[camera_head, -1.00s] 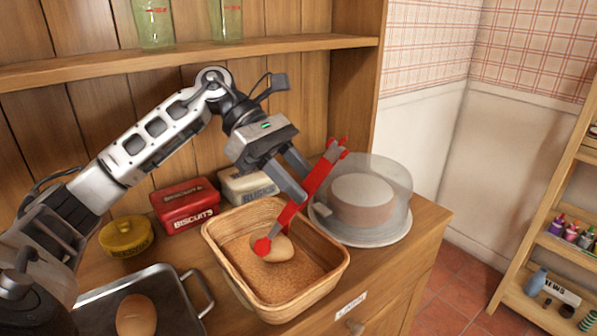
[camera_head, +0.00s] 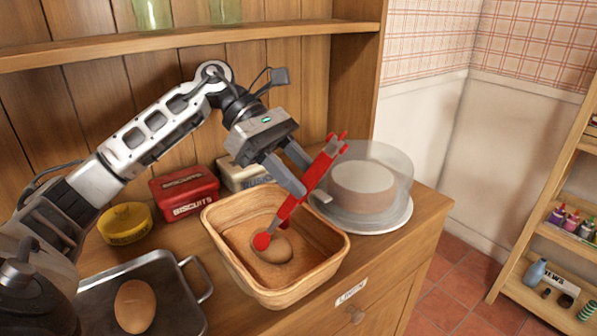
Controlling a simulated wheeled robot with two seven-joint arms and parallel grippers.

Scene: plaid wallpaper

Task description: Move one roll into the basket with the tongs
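A brown roll (camera_head: 272,250) lies in the wicker basket (camera_head: 335,262). The red tongs (camera_head: 312,182) slant down into the basket, with the lower tip touching or just beside the roll's left side. I cannot tell whether the tongs pinch it. My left gripper (camera_head: 312,192) is above the basket, with its two fingers on either side of the tongs' middle, holding them. Another roll (camera_head: 135,306) lies in the dark metal tray (camera_head: 183,308) at the lower left. My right gripper is not in view.
A cake under a clear dome (camera_head: 378,182) stands close to the right of the basket. A red biscuit tin (camera_head: 186,194), a cream tin (camera_head: 243,174) and a yellow pot (camera_head: 125,223) stand behind. A wooden shelf (camera_head: 180,40) is above.

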